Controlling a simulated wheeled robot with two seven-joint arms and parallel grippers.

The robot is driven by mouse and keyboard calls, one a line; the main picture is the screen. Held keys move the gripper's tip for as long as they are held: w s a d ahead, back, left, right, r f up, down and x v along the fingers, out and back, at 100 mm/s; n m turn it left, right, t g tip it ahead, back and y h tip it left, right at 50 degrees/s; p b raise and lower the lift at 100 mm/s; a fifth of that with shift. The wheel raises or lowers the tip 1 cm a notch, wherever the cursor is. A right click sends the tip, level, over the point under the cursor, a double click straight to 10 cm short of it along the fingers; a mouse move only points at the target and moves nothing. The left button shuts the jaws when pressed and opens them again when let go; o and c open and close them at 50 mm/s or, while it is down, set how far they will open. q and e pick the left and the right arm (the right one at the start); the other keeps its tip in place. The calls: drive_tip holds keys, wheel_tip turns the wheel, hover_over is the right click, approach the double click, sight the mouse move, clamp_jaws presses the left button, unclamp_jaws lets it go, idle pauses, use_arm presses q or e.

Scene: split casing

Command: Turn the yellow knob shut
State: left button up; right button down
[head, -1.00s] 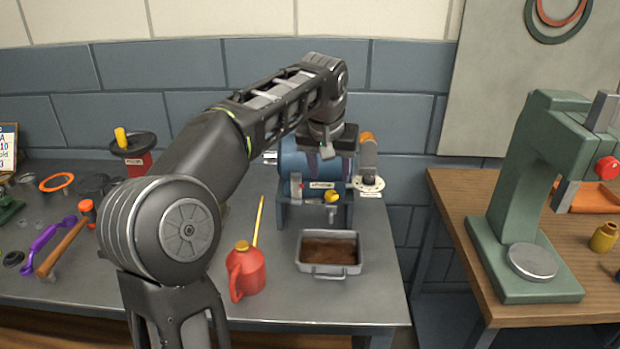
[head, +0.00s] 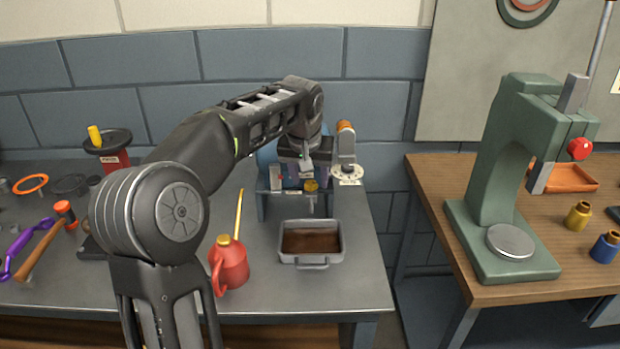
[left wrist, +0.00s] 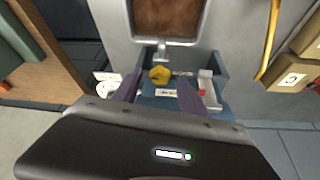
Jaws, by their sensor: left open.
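My left gripper (head: 306,172) is open, just above and in front of the knob, and hides much of the casing. In the left wrist view its two purple-grey fingers (left wrist: 158,88) stand apart with nothing held between them. Whether a finger touches the knob I cannot tell. My right gripper is not in view.
A metal tray (head: 282,258) with brown liquid stands below the knob. A red oil can (head: 230,265) with a long yellow spout stands left of it. An orange-topped fitting (head: 346,145) is right of the gripper. A green press (head: 490,180) stands on the wooden bench.

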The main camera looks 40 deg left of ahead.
use_arm(q)
drive_tip(key=shift+w+f, duration=0.15)
drive_tip(key=shift+f, duration=0.3)
drive_tip(key=shift+c, duration=0.3)
clamp_jaws()
